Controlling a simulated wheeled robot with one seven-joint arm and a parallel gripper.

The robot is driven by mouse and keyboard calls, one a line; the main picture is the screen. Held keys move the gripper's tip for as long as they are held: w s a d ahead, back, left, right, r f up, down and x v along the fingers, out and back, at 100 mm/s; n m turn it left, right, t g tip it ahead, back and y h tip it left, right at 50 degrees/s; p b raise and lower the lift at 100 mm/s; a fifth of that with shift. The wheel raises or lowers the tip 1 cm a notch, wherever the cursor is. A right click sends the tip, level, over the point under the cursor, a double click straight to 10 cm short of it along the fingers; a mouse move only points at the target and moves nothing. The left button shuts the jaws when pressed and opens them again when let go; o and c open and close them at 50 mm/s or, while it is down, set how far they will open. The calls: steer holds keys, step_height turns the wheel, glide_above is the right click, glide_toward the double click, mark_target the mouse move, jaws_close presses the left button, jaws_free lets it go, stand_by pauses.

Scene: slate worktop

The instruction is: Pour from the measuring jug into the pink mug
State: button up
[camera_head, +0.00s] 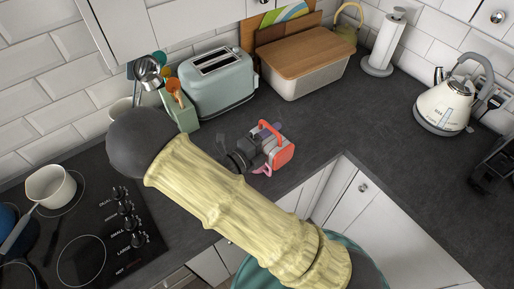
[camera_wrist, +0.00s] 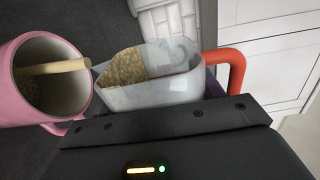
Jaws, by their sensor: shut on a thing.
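The measuring jug (camera_wrist: 180,88) is clear, with an orange-red handle (camera_wrist: 232,65) and brown grains (camera_wrist: 126,68) inside. My gripper (camera_head: 262,148) is shut on the jug and holds it tilted, its lip close to the pink mug (camera_wrist: 14,52). In the head view the jug's handle (camera_head: 284,156) shows beyond my gripper. Only a pink bit of the mug (camera_head: 262,170) shows there; the rest is hidden.
A toaster (camera_head: 218,84), a green utensil holder (camera_head: 181,112) and a lidded bread bin (camera_head: 305,70) stand behind. The hob (camera_head: 85,235) with a white pan (camera_head: 50,186) is at left, and a kettle (camera_head: 446,102) is at right. The worktop right of the jug is clear.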

steer(key=shift+w+a+r+n+p, duration=0.1)
steer(key=shift+w+a+n+p, duration=0.15)
steer(key=shift+n+p, duration=0.75)
steer(key=shift+w+a+r+n+p, duration=0.2)
steer(key=shift+w+n+p, duration=0.15)
steer(key=shift+p, duration=1.3)
steer(key=shift+w+a+r+n+p, duration=0.1)
steer(key=shift+w+a+n+p, duration=0.1)
steer(key=shift+n+p, duration=0.85)
steer(key=shift+s+d+f+m+b, duration=0.2)
steer(key=shift+f+m+b, duration=0.25)
steer(key=shift+m+b, duration=0.45)
steer(key=b, duration=0.1)
steer(key=m+b, duration=0.1)
steer(key=b, duration=0.1)
steer(key=shift+s+d+f+m, duration=0.15)
steer(key=shift+s+d+m, duration=0.05)
steer(key=shift+s+m, duration=0.15)
steer(key=shift+b, duration=0.45)
steer(key=shift+r, duration=0.35)
steer(key=shift+p, duration=0.3)
steer(key=shift+s+d+f+m+b, duration=0.1)
steer(key=shift+f+m+b, duration=0.15)
steer(key=shift+b, duration=0.3)
